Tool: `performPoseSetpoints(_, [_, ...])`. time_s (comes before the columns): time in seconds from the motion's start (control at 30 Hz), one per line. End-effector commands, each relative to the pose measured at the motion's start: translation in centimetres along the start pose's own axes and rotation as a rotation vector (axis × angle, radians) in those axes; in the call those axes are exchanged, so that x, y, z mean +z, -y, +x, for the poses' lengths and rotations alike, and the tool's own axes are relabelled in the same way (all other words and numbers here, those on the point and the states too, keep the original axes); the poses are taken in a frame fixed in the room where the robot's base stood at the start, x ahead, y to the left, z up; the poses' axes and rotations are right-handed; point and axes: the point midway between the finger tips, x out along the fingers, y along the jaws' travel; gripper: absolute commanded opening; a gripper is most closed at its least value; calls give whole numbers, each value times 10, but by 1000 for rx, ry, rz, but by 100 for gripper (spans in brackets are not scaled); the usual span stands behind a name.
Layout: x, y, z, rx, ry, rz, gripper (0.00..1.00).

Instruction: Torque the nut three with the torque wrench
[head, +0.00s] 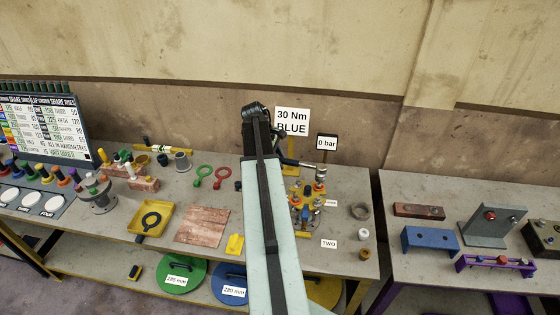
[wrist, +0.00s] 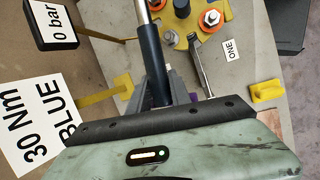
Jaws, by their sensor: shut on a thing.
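The torque wrench has a dark blue handle (wrist: 154,66) and a silver shaft (wrist: 143,10). My gripper (wrist: 162,92) is shut on the handle. In the head view the wrench (head: 301,164) reaches right from my gripper, its head above the far part of the yellow flange (head: 305,200). I cannot tell if its socket touches a nut. In the wrist view the flange (wrist: 196,20) carries a silver nut on an orange washer (wrist: 211,18) and another nut (wrist: 170,38). A "ONE" label (wrist: 231,50) lies beside it. No "THREE" label is visible, so I cannot identify nut three.
A "30 Nm BLUE" sign (head: 292,121) and a "0 bar" sign (head: 327,142) stand behind the flange. A spanner (wrist: 201,66) lies by the flange in the wrist view. My arm hides the bench middle.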

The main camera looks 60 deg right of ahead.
Motion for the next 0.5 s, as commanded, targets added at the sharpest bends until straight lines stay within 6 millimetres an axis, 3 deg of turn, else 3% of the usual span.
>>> performPoseSetpoints(0.27, [3, -2, -8, 0, 0, 0, 0])
performPoseSetpoints(0.5, [13, -8, -40, 1, 0, -1, 0])
